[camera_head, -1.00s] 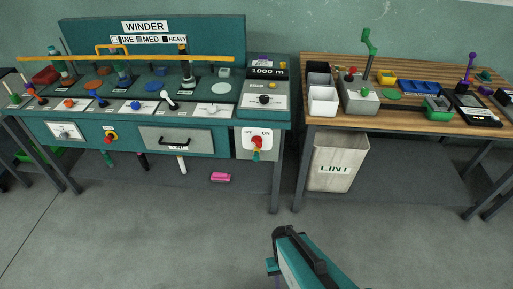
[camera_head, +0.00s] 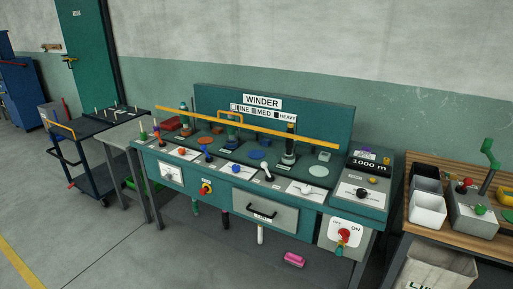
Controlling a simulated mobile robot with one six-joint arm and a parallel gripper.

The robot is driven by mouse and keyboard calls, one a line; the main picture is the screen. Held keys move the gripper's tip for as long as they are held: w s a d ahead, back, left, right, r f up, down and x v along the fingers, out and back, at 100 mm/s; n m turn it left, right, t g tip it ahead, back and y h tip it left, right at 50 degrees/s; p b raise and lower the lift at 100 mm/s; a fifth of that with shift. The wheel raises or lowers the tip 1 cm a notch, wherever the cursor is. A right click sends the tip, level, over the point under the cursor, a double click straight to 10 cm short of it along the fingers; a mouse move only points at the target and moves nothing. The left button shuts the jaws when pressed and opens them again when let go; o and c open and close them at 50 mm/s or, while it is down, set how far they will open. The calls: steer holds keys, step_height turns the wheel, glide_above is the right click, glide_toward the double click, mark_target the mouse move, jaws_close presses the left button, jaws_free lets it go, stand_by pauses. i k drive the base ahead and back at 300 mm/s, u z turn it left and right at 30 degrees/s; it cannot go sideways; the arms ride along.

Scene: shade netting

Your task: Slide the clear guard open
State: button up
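The teal winder bench (camera_head: 262,215) stands in the middle of the view. A long yellow-orange bar (camera_head: 290,133) runs across above its worktop, from the left end to near the counter on the right. An orange handle (camera_head: 229,113) stands up near the bar's left half. The clear guard's panel itself is too faint to make out; coloured discs, knobs and a dark spool post (camera_head: 289,150) show behind the bar. My gripper is not in view.
A counter box reading 1000 m (camera_head: 368,163) sits at the bench's right end. A pink object (camera_head: 294,259) lies on the floor.

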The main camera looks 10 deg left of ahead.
mark_target(327, 143)
steer(key=k, duration=0.65)
steer(key=u, duration=0.2)
steer(key=i, duration=0.65)
steer(key=u, duration=0.6)
steer(key=i, duration=0.75)
steer(key=u, duration=0.85)
steer(key=i, duration=0.8)
steer(key=u, duration=0.4)
